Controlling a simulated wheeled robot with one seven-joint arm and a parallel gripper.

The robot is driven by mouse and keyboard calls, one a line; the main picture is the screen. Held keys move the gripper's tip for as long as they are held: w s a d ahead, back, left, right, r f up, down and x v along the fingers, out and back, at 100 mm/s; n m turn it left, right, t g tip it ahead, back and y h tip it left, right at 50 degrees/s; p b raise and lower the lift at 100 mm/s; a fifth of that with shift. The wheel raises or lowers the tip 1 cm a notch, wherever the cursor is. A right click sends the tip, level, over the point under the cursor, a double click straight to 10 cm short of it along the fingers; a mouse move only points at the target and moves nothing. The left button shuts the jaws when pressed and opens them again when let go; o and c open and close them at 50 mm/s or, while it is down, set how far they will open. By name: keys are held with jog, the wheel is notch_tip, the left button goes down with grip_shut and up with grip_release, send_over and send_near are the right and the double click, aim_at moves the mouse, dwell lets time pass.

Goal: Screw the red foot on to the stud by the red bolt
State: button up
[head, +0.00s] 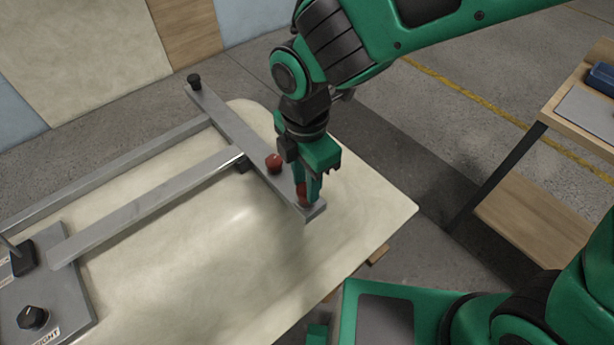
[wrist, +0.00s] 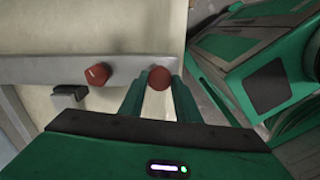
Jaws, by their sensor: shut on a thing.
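The red foot (head: 303,192) is at the near right end of the grey crossbar (head: 240,126). It also shows in the wrist view (wrist: 158,78), between my fingers. My gripper (head: 309,190) points down over that end of the bar and is shut on the foot. The red bolt (head: 274,162) sits on the bar a little to the left of the foot, and also shows in the wrist view (wrist: 97,74). The stud is hidden under the foot and fingers, so I cannot tell how far the foot is on it.
The bar lies across an upturned cream tub shell (head: 200,230), with two grey rails (head: 150,205) joining it. A black foot (head: 194,80) stands at the bar's far end. A plate with a black knob (head: 33,317) is at lower left. A wooden bench (head: 580,120) stands at right.

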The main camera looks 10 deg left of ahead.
jog(key=m, duration=0.7)
jog(key=shift+w+m, duration=0.1)
jog(key=shift+m, duration=0.3)
jog(key=o, duration=0.8)
jog(key=shift+a+m, duration=0.1)
jog(key=shift+m, duration=0.2)
jog(key=o, duration=0.4)
jog(key=shift+o, duration=0.2)
jog(key=shift+r, duration=0.15)
notch_tip(320, 180, up, 10)
jog(key=shift+r, duration=0.25)
